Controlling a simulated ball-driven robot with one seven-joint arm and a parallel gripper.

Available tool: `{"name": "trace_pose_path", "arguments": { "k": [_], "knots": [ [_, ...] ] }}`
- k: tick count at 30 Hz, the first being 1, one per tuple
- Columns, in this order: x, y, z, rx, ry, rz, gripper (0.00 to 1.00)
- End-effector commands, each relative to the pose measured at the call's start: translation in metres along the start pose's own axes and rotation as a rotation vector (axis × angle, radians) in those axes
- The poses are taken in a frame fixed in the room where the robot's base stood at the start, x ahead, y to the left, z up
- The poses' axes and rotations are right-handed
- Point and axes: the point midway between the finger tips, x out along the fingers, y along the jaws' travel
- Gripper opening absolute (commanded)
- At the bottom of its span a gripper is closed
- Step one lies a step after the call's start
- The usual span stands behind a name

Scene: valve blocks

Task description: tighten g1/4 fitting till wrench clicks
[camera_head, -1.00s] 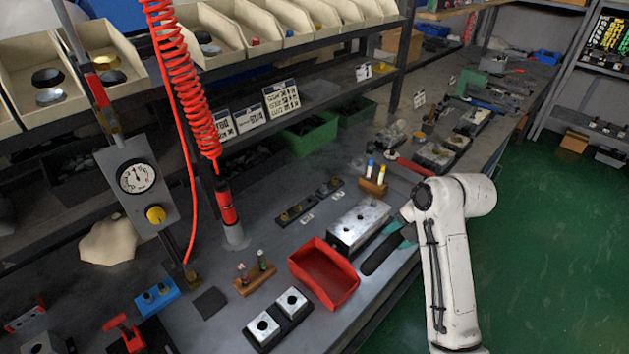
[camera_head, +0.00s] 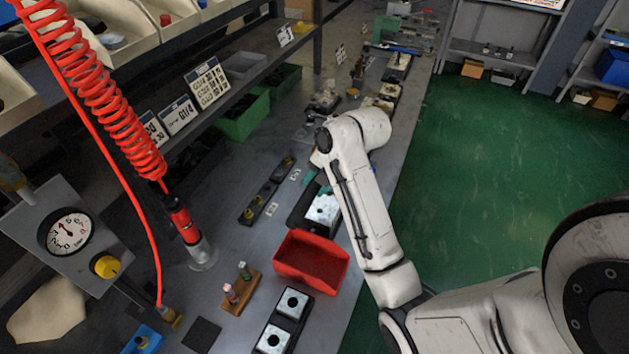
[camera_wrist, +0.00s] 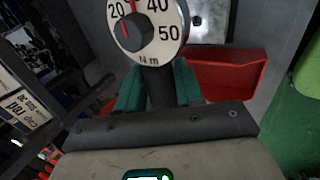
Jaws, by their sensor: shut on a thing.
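The green jaws of my gripper (camera_wrist: 157,88) are shut on the dark handle of a torque wrench in the wrist view. Its round white dial (camera_wrist: 150,30) is marked 20, 40, 50 and N m, with a red pointer. In the head view my arm hides most of the gripper and wrench. A silvery metal block (camera_head: 322,209) lies beside my arm, partly hidden; it also shows in the wrist view (camera_wrist: 209,18), with a hole in its face, beyond the red bin. I cannot make out the G1/4 fitting or whether the wrench touches one.
A red bin (camera_head: 311,262) stands in front of the block, with two holed blocks (camera_head: 284,319) and a wooden rack (camera_head: 241,290) nearby. A red coiled hose (camera_head: 105,105) hangs at left beside a gauge panel (camera_head: 67,234). Green floor (camera_head: 480,150) is open at right.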

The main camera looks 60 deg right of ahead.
Motion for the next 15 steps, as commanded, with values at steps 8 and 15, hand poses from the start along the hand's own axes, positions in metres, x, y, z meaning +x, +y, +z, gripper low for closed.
{"name": "trace_pose_path", "arguments": {
  "k": [8,15],
  "knots": [
    [0.007,-0.004,-0.001,0.001,-0.004,0.011,0.0],
    [0.026,-0.013,-0.001,0.0,-0.003,0.011,0.0]
  ]
}}
